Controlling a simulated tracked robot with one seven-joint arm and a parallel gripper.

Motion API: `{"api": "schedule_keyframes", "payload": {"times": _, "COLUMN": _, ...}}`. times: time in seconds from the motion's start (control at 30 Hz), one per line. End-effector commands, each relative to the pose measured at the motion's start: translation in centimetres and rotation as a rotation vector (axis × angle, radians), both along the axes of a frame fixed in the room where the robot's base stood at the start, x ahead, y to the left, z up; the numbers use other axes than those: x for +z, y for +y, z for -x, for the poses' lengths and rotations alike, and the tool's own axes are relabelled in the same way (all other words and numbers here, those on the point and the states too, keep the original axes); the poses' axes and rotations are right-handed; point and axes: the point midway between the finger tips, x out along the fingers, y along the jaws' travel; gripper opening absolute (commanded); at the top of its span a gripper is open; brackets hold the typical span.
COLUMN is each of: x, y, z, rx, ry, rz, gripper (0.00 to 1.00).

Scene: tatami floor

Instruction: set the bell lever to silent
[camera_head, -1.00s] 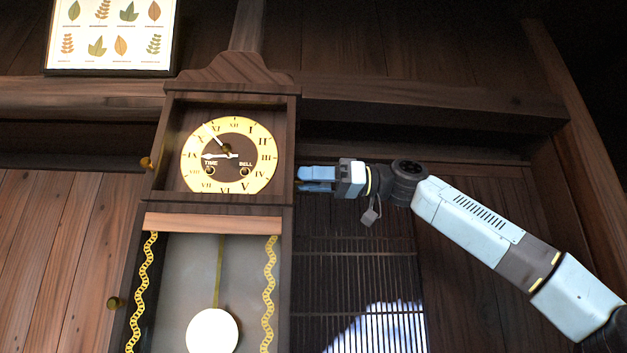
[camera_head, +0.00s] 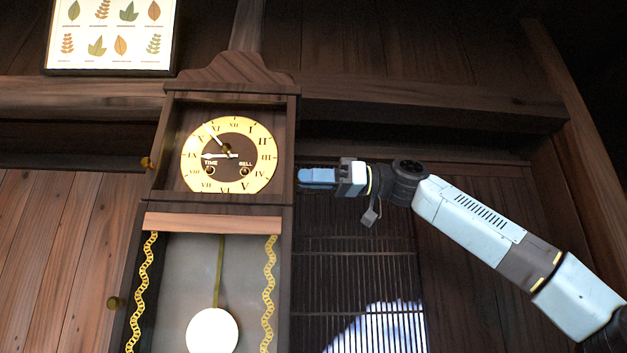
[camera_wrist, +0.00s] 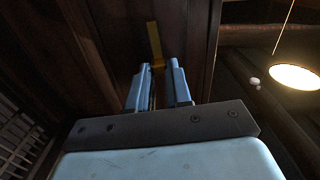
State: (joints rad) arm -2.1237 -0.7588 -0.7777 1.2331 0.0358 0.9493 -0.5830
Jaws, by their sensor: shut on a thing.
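A tall dark wooden wall clock (camera_head: 222,88) with a yellow dial (camera_head: 265,158) fills the left-centre of the head view. My gripper (camera_head: 302,178) is at the right side of the clock case, at about dial height. In the wrist view, a brass-coloured lever (camera_wrist: 154,40) stands against the dark wood of the case. The two blue fingers of my gripper (camera_wrist: 160,68) are closed around the lever's near end. In the head view the lever is hidden by the case and my fingers. Any markings for its positions are not visible.
A brass knob (camera_head: 147,163) and another knob (camera_head: 113,303) stick out on the clock's left side. A pendulum (camera_head: 212,331) hangs below the dial. A slatted panel (camera_head: 350,265) lies under my gripper. In the wrist view, a bright lamp (camera_wrist: 296,77) hangs at the right.

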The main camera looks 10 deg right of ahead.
Motion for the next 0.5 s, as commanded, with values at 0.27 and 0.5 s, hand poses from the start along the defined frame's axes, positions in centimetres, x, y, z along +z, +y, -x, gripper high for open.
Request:
{"api": "schedule_keyframes", "payload": {"times": 0.27, "x": 0.0, "y": 0.0, "z": 0.9, "rx": -0.003, "ry": -0.185, "rz": 0.003, "gripper": 0.00}}
{"api": "schedule_keyframes", "payload": {"times": 0.5, "x": -0.4, "y": 0.0, "z": 1.8, "rx": -0.002, "ry": -0.379, "rz": 0.011, "gripper": 0.00}}
